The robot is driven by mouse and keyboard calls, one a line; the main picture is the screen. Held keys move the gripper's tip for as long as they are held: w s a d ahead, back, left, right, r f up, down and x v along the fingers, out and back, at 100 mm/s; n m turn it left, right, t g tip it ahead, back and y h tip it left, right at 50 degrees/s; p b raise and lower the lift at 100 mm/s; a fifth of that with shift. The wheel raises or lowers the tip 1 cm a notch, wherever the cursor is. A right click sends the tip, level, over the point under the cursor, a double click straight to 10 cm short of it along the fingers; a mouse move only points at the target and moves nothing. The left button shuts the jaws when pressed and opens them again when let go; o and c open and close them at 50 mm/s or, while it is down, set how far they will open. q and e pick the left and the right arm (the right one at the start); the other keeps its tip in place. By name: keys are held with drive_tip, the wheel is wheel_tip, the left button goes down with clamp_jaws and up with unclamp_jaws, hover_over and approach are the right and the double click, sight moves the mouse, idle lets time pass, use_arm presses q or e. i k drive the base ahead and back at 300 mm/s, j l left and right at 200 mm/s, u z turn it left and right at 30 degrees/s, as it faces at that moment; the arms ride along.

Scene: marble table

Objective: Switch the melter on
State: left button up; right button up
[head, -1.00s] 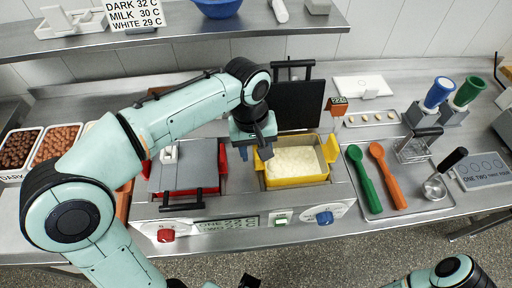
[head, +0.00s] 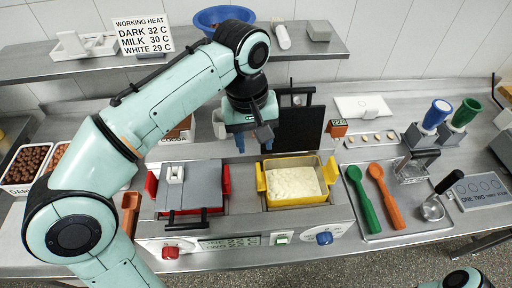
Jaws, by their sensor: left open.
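The melter (head: 341,212) is a steel box on the table with two wells. Its left well holds a red pan (head: 151,186) under a grey lid (head: 190,180); its right well holds an open yellow pan (head: 262,190) of white contents. The display's text is partly legible, near 22 C. My left gripper (head: 252,142) is open and empty above the melter's back edge, between the pans. My right gripper is out of view.
A black upright panel (head: 300,127) stands behind the yellow pan. A tray (head: 408,232) with green and orange spatulas lies right of the melter. A shelf with a heat sign (head: 143,36) runs behind.

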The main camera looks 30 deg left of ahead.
sight(283, 241)
drive_tip(key=k, duration=1)
